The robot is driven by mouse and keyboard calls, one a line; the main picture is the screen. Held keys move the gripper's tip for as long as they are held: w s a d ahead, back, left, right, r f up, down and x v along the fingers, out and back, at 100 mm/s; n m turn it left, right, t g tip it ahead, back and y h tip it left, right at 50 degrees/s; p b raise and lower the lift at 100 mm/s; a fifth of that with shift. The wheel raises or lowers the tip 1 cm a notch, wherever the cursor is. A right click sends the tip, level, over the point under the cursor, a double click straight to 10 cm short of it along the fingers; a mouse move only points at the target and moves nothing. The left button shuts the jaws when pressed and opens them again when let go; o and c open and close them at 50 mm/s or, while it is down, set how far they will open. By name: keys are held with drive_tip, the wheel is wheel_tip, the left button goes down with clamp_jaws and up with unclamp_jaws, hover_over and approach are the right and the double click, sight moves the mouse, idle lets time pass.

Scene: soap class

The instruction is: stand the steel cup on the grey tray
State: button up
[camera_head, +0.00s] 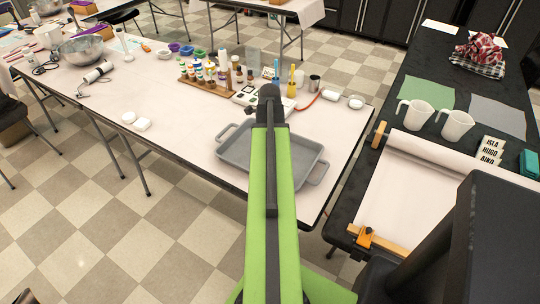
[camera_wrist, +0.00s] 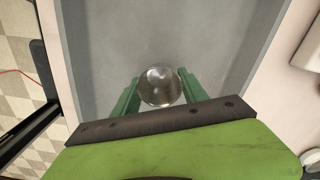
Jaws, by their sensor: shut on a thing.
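The steel cup (camera_wrist: 160,86) shows in the wrist view as a round, shiny shape seen from above. My gripper (camera_wrist: 155,82) has its green fingers on both sides of the cup, shut on it. The grey tray (camera_head: 232,150) lies on the pale table, and its flat floor (camera_wrist: 150,30) fills the background behind the cup in the wrist view. The cup is over the tray; I cannot tell whether its base touches the floor. In the head view my arm hides the cup, the gripper and the middle of the tray.
A wooden rack of small bottles (camera_head: 207,82), a white scale (camera_head: 250,97) and a small grey metal cup (camera_head: 314,83) stand behind the tray. White pitchers (camera_head: 457,125) stand on the dark table at right. The pale table left of the tray is mostly clear.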

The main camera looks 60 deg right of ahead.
drive_tip(key=shift+f, duration=0.45)
drive_tip(key=o, duration=1.3)
drive_tip(key=shift+o, duration=0.2)
wheel_tip(320, 180, up, 12)
drive_tip(key=p, duration=1.2)
